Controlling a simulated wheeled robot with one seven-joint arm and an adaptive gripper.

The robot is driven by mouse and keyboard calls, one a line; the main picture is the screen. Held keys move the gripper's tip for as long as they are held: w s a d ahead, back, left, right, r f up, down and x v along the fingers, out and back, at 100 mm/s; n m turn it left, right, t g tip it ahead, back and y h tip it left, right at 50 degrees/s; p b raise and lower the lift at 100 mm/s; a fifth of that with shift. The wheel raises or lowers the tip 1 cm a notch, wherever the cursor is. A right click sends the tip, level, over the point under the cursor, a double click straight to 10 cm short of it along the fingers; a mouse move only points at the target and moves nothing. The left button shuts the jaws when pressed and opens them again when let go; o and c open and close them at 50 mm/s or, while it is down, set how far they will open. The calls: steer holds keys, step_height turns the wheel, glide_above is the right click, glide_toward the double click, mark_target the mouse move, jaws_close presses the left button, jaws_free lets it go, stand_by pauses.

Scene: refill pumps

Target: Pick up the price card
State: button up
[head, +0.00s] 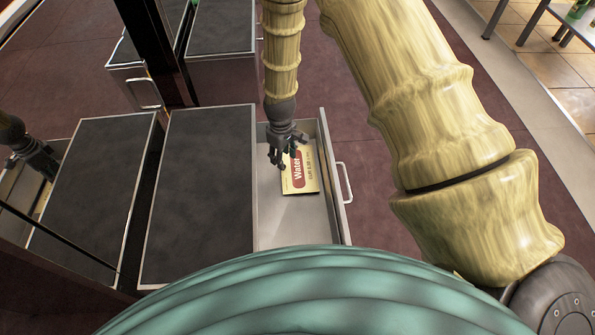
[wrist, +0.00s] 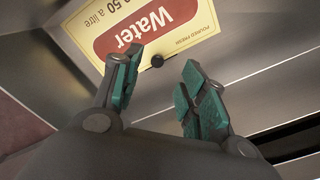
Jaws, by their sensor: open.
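The price card (head: 301,175) is a cream card with a red-brown label reading "Water". It lies in the open drawer (head: 290,234), towards its far end, and its far part is hidden behind my gripper in the head view. My gripper (head: 281,163) reaches down over the drawer at the card's left edge. In the wrist view the card (wrist: 185,52) is at the top, just beyond the two green-padded fingertips. My gripper (wrist: 158,77) is open, with nothing between its fingers. A small dark round knob shows at the card's edge there.
The drawer's metal front (head: 333,190) with its handle (head: 345,183) stands at the right. A dark-topped cabinet (head: 197,190) is directly left of the drawer. A mirror-like panel at the far left reflects the scene. The near part of the drawer is empty.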

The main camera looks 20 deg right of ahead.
mark_target(298, 167)
steer(key=shift+w+f+b, duration=0.2)
steer(key=shift+f+b, duration=2)
steer(key=shift+f, duration=0.8)
jaws_close()
